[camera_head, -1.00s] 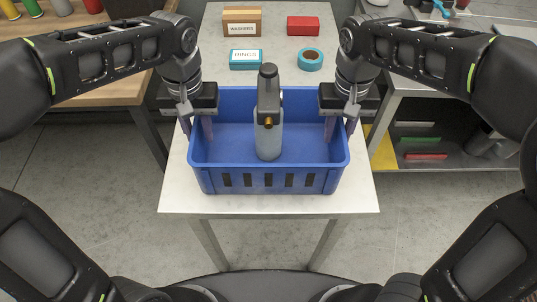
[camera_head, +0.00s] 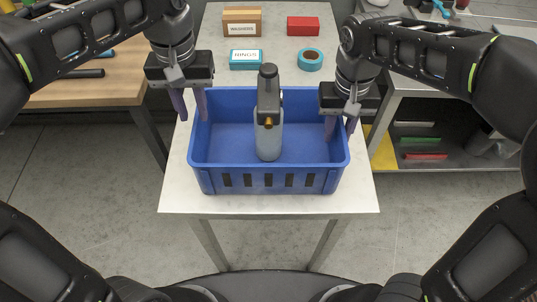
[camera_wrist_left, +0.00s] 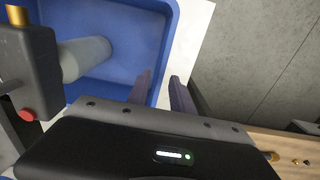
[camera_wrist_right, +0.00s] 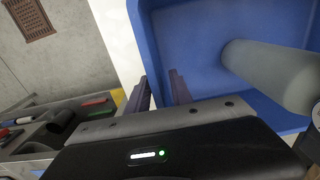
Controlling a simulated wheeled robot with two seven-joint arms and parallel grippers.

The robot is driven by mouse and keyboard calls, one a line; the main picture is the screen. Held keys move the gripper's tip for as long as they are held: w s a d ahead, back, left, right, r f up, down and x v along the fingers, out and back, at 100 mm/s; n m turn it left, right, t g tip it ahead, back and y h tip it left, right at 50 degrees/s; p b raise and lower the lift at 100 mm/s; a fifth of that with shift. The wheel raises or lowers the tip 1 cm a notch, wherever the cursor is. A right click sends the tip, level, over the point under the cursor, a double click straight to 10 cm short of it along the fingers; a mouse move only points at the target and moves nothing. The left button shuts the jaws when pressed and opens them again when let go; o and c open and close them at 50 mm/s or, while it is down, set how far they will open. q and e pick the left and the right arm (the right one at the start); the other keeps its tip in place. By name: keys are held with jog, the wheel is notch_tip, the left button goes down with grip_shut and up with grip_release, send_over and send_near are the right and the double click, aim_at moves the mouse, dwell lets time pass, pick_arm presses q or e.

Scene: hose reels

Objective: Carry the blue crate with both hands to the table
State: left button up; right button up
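The blue crate (camera_head: 268,179) stands level on a white-topped table (camera_head: 270,203). A grey bottle with a black head and brass nozzle (camera_head: 268,135) stands inside it. My left gripper (camera_head: 194,118) is open above the crate's left wall, fingers pointing down. In the left wrist view its fingers (camera_wrist_left: 160,92) are apart, with the crate's rim showing between them. My right gripper (camera_head: 340,133) is at the right wall, one finger inside and one outside. In the right wrist view its fingers (camera_wrist_right: 162,92) are apart around the wall; contact cannot be told.
Behind the crate, a grey surface holds a cardboard box (camera_head: 241,22), a red box (camera_head: 303,26), a teal-and-white box (camera_head: 245,59) and a teal ring (camera_head: 310,60). A wooden bench (camera_head: 110,88) is at left. A shelf with tools (camera_head: 430,155) is at right.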

notch_tip(320, 180, up, 7)
jog(key=shift+r, duration=0.15)
dwell(0.4)
